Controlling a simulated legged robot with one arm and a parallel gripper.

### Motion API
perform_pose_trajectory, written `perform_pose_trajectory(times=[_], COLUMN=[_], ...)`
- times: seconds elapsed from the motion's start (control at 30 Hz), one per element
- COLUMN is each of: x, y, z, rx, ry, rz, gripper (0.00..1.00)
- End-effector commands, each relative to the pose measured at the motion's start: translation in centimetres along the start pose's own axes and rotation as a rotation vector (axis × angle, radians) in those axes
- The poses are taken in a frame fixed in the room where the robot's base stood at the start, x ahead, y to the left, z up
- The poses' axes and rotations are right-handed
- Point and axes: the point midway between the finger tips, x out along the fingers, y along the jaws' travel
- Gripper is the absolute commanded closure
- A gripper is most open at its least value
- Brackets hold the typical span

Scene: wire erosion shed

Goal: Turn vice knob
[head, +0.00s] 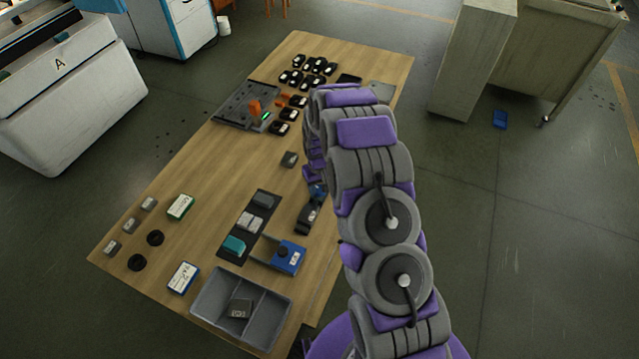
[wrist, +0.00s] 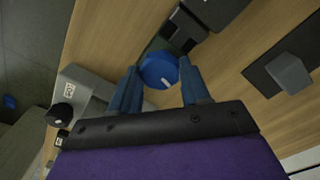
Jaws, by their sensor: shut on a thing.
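The blue round vice knob (wrist: 158,70) with a white mark sits between the blue fingertips of my gripper (wrist: 157,82) in the wrist view. The fingers touch it from both sides, and my gripper is shut on it. The dark grey vice (wrist: 188,28) lies just beyond the knob at the top of that view. In the head view the vice (head: 306,218) stands near the right edge of the wooden table, with my gripper (head: 317,190) at its far end. My arm and fingers mostly hide the knob there.
The wooden table (head: 205,218) holds a dark mat with blocks, a blue device (head: 287,257), a grey divided tray (head: 214,300), and several black parts at the far end. In the wrist view a grey labelled block (wrist: 85,88) stands close left of the fingers.

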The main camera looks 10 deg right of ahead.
Motion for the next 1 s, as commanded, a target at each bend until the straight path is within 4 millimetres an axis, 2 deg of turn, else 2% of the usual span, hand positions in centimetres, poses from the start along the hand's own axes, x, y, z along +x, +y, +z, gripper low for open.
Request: perform_pose_trajectory(times=[0.1,1.0], x=[-0.44,-0.2], y=[0.05,0.01], z=[-0.15,-0.2], rx=[0.107,0.964], ry=[0.004,0.007], rz=[0.002,-0.001], gripper=[0.84,0.84])
